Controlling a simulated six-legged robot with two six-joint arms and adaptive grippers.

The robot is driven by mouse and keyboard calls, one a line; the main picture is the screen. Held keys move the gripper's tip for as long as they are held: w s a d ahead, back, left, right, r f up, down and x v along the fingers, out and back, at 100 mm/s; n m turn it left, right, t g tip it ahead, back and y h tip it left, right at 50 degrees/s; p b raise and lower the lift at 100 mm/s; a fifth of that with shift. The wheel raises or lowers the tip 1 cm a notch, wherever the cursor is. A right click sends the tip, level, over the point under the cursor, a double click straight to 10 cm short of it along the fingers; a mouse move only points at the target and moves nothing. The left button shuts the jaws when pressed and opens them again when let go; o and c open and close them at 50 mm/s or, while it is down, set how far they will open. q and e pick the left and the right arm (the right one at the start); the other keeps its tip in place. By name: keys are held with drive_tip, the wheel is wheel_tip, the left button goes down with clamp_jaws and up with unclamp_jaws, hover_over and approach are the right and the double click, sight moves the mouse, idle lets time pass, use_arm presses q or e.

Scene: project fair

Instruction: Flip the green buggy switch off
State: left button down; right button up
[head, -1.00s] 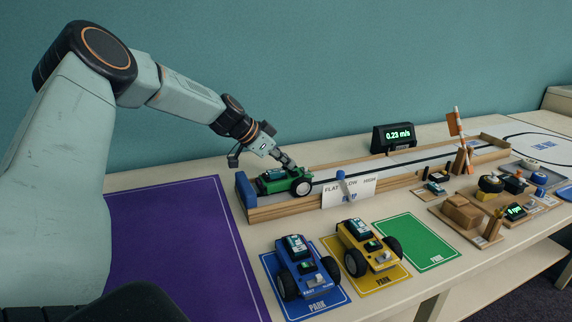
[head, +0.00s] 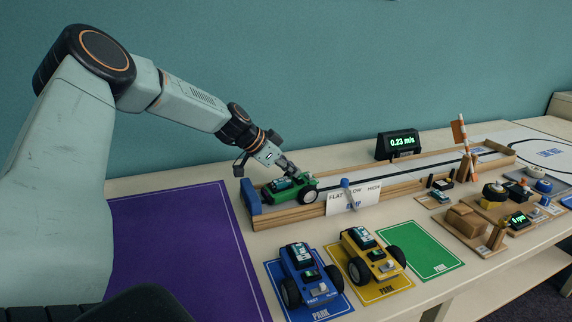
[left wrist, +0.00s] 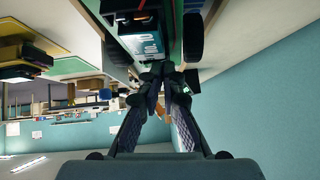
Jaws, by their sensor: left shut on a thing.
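The green buggy (head: 272,193) sits upright at the near-left end of the wooden track in the head view, beside the track's blue end block. My left gripper (head: 292,173) reaches down from the left onto the buggy's top, near its right end. In the left wrist view the green buggy (left wrist: 172,40) fills the top, upside down, with a black wheel at its right. The left gripper's fingertips (left wrist: 166,74) are close together at the buggy and shut on a part of it. The fingers hide the switch, so I cannot tell its position. My right gripper is not in view.
A blue buggy (head: 303,272) and a yellow buggy (head: 372,255) stand on parking mats in front of the track. The green parking mat (head: 425,252) is empty. A display (head: 398,144) reads 0.23 m/s. A purple mat (head: 185,250) lies bare at left.

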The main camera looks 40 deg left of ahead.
use_arm(q)
drive_tip(key=shift+v, duration=4)
